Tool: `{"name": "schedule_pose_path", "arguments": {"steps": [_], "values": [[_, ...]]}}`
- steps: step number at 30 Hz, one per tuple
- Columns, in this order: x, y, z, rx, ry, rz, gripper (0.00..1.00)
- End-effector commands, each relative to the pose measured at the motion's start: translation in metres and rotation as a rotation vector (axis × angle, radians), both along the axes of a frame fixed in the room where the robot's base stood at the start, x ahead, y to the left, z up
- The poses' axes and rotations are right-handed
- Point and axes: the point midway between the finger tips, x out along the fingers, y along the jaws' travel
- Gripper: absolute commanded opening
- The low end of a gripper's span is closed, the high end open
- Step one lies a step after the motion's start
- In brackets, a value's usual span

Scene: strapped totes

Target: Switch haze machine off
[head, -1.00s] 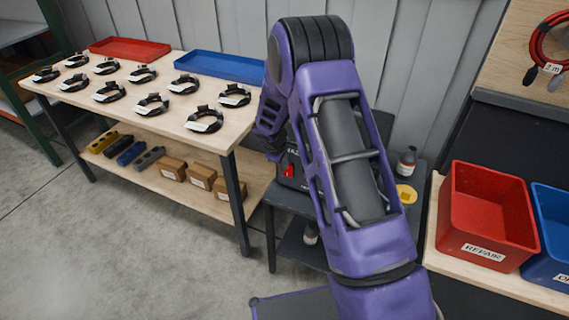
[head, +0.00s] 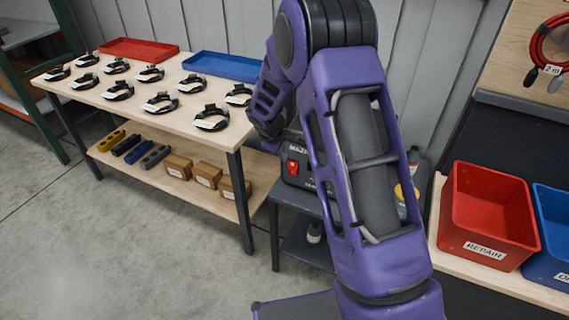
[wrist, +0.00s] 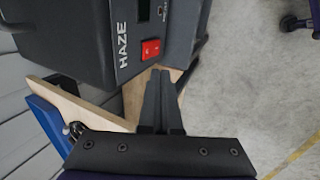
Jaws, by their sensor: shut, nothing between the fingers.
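The haze machine is a black box with white HAZE lettering (wrist: 100,35), large at the upper left of the wrist view. A red rocker switch (wrist: 150,49) is set in its front panel. In the head view the haze machine (head: 298,180) stands on a dark side table, partly hidden behind my arm, with its red switch (head: 292,167) showing. My gripper (wrist: 159,72) is shut and empty. Its fingertips are just below the switch in the wrist view and look apart from it.
A wooden table (head: 150,105) at left holds several black strapped rings, a red tray (head: 140,49) and a blue tray (head: 222,66). Bottles stand near the machine. A red REPAIR bin (head: 488,215) and a blue bin (head: 550,235) are at right.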

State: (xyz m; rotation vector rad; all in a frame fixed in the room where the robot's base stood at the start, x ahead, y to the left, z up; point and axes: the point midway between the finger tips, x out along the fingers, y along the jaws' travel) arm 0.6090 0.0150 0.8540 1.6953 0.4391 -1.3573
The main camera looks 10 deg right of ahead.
Motion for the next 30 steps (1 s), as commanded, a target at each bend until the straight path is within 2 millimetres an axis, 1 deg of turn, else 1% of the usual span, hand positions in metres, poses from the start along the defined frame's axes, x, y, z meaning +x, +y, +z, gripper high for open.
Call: {"name": "schedule_pose_path", "arguments": {"steps": [1, 3, 6, 9, 25, 30], "values": [[-0.001, 0.002, 0.012, 0.001, -0.003, 0.001, 0.00], [-0.003, 0.002, 0.022, 0.000, -0.003, 0.001, 0.00], [-0.004, 0.003, 0.032, 0.000, -0.001, 0.000, 0.00], [-0.005, 0.004, 0.037, 0.000, 0.000, 0.001, 0.00], [-0.006, 0.005, 0.038, 0.001, -0.001, -0.001, 0.00], [-0.008, 0.013, 0.044, 0.036, -0.026, -0.049, 0.00]]}}
